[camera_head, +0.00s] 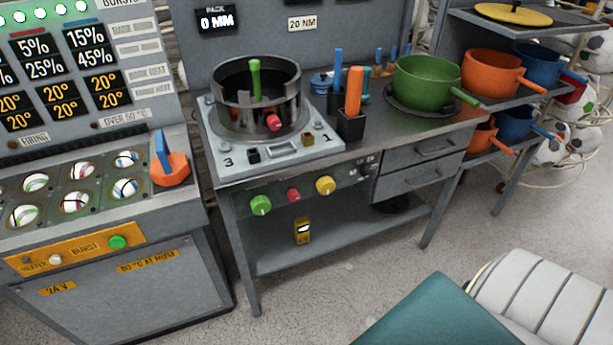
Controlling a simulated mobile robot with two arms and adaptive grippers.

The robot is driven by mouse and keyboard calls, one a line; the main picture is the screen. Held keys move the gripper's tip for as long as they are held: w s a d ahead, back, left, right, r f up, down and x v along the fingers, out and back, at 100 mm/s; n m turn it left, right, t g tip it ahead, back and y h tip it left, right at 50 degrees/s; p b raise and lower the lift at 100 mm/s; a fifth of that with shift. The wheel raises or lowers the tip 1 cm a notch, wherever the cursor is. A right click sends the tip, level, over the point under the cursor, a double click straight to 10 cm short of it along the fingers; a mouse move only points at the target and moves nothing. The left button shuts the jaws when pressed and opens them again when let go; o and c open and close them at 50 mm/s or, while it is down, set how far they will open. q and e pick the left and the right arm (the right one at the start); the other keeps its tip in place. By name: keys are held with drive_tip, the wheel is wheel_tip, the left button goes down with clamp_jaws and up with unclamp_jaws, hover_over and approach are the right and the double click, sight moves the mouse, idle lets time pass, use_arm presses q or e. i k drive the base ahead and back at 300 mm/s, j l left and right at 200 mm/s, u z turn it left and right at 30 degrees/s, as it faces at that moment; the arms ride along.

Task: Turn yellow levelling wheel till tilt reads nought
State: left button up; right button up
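The yellow wheel (325,185) is a small round knob under the front edge of the grey workbench. A red wheel (293,195) and a green wheel (260,205) sit to its left in the same row. A small dark panel (367,163) with tiny white marks is just right of the yellow wheel; I cannot read it clearly. Above stands a dark round press pot (256,117) with a green upright handle, on a light plate (285,156) marked 3 and 1. Neither of my grippers is in view, and nothing is seen touching the yellow wheel.
A grey heater cabinet (130,285) stands at the left, with an orange-and-blue lever (169,165). A black tool holder (350,126) and green pot (424,82) are on the bench (398,125). A teal and white padded object (440,315) fills the lower right. Floor between is clear.

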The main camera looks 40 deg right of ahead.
sight(324, 185)
drive_tip(key=z, duration=1.3)
